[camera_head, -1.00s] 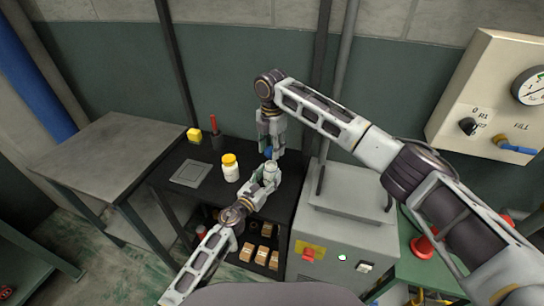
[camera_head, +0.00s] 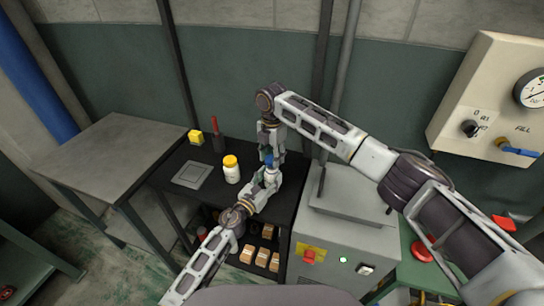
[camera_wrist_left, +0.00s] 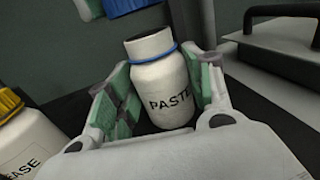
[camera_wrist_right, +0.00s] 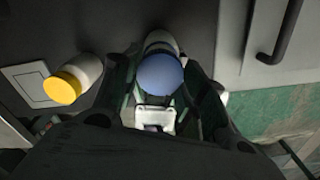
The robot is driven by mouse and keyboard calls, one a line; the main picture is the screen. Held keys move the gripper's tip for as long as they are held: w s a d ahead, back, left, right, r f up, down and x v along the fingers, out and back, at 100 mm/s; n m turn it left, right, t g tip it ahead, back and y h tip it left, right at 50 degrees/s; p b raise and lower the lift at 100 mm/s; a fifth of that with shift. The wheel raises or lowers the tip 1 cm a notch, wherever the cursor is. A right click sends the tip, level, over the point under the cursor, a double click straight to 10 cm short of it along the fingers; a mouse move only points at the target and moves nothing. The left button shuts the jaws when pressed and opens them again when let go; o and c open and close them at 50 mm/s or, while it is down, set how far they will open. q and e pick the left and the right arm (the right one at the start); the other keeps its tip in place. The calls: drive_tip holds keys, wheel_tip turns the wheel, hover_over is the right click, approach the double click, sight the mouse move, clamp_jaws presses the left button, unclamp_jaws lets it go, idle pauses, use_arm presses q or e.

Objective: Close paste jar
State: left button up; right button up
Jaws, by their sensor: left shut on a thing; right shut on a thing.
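The white paste jar (camera_wrist_left: 170,95), labelled PASTE, has a dark top and a blue ring around its neck. My left gripper (camera_wrist_left: 165,105) is shut around its body with green pads on both sides; it also shows in the head view (camera_head: 267,181). The blue lid (camera_wrist_right: 160,74) is between the fingers of my right gripper (camera_wrist_right: 163,85), which is shut on it. In the head view the lid (camera_head: 267,160) is just above the left gripper. In the left wrist view the lid (camera_wrist_left: 124,6) is above and left of the jar's top, apart from it.
A white jar with a yellow lid (camera_head: 231,170) stands on the black table beside a grey square plate (camera_head: 191,175). A yellow block (camera_head: 195,136) and a red-handled tool (camera_head: 215,127) are farther back. A grey machine (camera_head: 340,235) stands close on the right.

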sight(272, 176)
drive_tip(key=shift+f, duration=0.15)
drive_tip(key=shift+f, duration=0.75)
drive_tip(key=shift+f, duration=0.55)
idle(0.8)
